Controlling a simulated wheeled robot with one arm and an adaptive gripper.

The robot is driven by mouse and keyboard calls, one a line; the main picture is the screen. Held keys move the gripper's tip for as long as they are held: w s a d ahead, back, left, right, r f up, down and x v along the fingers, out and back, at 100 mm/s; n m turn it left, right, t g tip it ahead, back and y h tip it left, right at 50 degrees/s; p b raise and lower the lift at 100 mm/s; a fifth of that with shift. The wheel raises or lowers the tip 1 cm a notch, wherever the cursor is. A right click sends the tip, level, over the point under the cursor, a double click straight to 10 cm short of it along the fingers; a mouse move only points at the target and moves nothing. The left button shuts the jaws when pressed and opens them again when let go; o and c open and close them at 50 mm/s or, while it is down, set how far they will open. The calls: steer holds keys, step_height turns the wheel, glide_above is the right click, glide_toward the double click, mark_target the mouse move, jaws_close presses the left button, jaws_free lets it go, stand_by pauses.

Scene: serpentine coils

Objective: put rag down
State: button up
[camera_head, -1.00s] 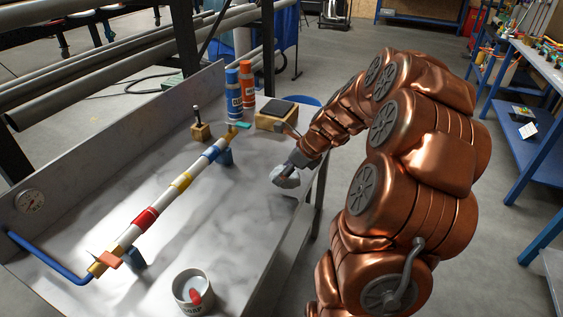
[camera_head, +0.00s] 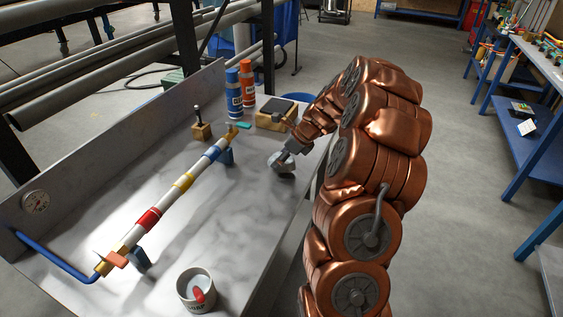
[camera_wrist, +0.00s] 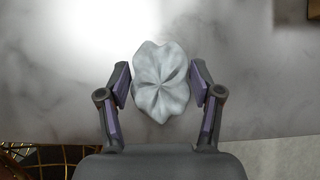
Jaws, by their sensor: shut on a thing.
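The rag (camera_wrist: 160,82) is a pale grey, crumpled cloth, gathered at its middle, between the two fingers of my gripper (camera_wrist: 160,85) in the wrist view. My gripper is shut on it. In the head view the rag (camera_head: 283,166) shows as a pale lump at the end of my gripper (camera_head: 281,160), over the right part of the marble-look bench top (camera_head: 205,220). Whether the rag touches the bench top I cannot tell.
A striped pipe (camera_head: 168,197) runs lengthwise along the bench. A cup (camera_head: 196,290) with a red-tipped item stands at the front. A blue bottle (camera_head: 234,95), an orange bottle (camera_head: 248,84) and a wooden box (camera_head: 276,113) stand at the back. Bench around the rag is clear.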

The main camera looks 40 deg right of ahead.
steer(key=shift+f, duration=1.15)
steer(key=o, duration=1.1)
steer(key=shift+f, duration=0.1)
steer(key=b+v, duration=0.3)
steer(key=v, duration=0.9)
steer(key=s+a+r+n+g, duration=0.1)
steer(key=s+a+n, duration=0.2)
steer(key=a+n, duration=0.35)
steer(key=s+a+r+n+g, duration=0.1)
steer(key=s+a+n+g, duration=0.15)
steer(key=a, duration=0.65)
steer(key=s+a+r+n+g, duration=0.1)
steer(key=s+a+n, duration=0.35)
steer(key=a, duration=0.35)
steer(key=s+a+f+n+g+h, duration=0.1)
steer(key=s+a+n, duration=0.1)
steer(key=s+n, duration=0.3)
steer(key=s+a+f+n+g+h, duration=0.1)
steer(key=s+a+n, duration=0.1)
steer(key=s+n, duration=0.4)
steer(key=s+a+f+n+g+h, duration=0.1)
steer(key=s+a+n, duration=0.2)
steer(key=s, duration=0.8)
steer(key=shift+s+f+n, duration=0.1)
steer(key=shift+f+n, duration=0.15)
steer(key=shift+n, duration=1)
